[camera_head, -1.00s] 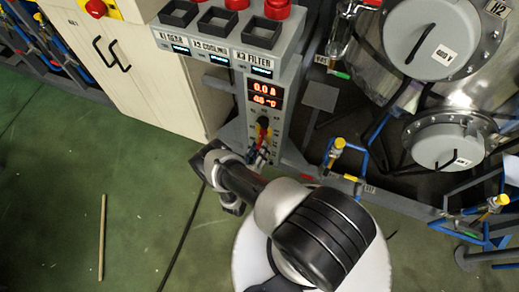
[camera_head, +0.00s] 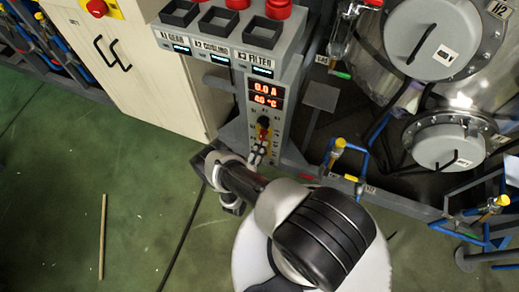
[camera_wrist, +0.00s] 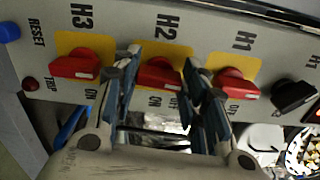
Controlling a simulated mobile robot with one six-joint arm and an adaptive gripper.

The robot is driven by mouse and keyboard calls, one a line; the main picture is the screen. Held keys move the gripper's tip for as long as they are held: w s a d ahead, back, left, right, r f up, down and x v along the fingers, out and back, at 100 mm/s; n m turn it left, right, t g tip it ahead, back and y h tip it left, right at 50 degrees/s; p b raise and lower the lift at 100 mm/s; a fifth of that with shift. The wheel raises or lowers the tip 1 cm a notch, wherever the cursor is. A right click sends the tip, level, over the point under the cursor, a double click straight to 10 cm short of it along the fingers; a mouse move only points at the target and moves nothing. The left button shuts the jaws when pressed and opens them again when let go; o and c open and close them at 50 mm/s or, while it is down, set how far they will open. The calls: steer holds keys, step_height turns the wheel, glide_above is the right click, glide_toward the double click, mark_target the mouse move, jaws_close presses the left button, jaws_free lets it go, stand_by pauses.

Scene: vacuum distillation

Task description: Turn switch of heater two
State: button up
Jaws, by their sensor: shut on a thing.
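The heater two switch, a red knob (camera_wrist: 158,76) under the label H2, is on the grey panel in the wrist view. My gripper (camera_wrist: 170,62) has one finger on each side of this knob and is shut on it. The knob's handle lies roughly crosswise, a little tilted, with OFF and ON marks below. Where the fingers touch it is partly hidden. In the head view my gripper (camera_head: 257,153) reaches the lower front of the control column (camera_head: 278,118), near a small red knob.
Red knobs H3 (camera_wrist: 75,66) and H1 (camera_wrist: 236,84) sit close on either side, with a black knob (camera_wrist: 294,96) farther right. In the head view, blue pipework with yellow valve handles (camera_head: 338,145) stands right of the column. Open green floor (camera_head: 60,190) lies left.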

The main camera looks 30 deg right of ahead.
steer(key=shift+n, duration=0.6)
steer(key=o, duration=1.1)
steer(key=shift+c, duration=0.2)
steer(key=v, duration=1.2)
